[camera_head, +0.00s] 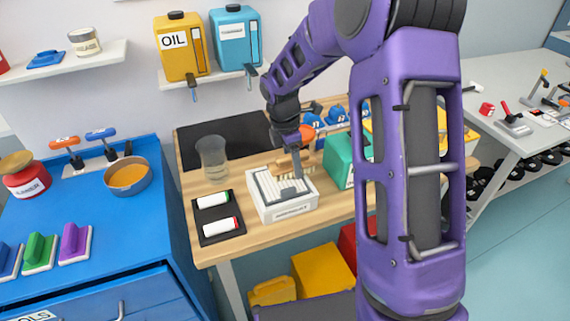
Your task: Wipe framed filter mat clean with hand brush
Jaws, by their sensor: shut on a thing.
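The framed filter mat (268,188) is a white box-like frame with a pale ribbed top, standing on the wooden table. My gripper (296,170) points down over its back right part and is shut on the hand brush (284,165). The brush has a tan wooden body and pale bristles facing down, at the mat's back edge. I cannot tell whether the bristles touch the mat. My gripper hides part of the brush and of the mat's right side.
A clear beaker (212,158) and a black tray (220,238) with two white rolls stand left of the mat. A green box (338,160) stands close on its right. My purple arm hides the table's right part. A blue bench (120,220) is at left.

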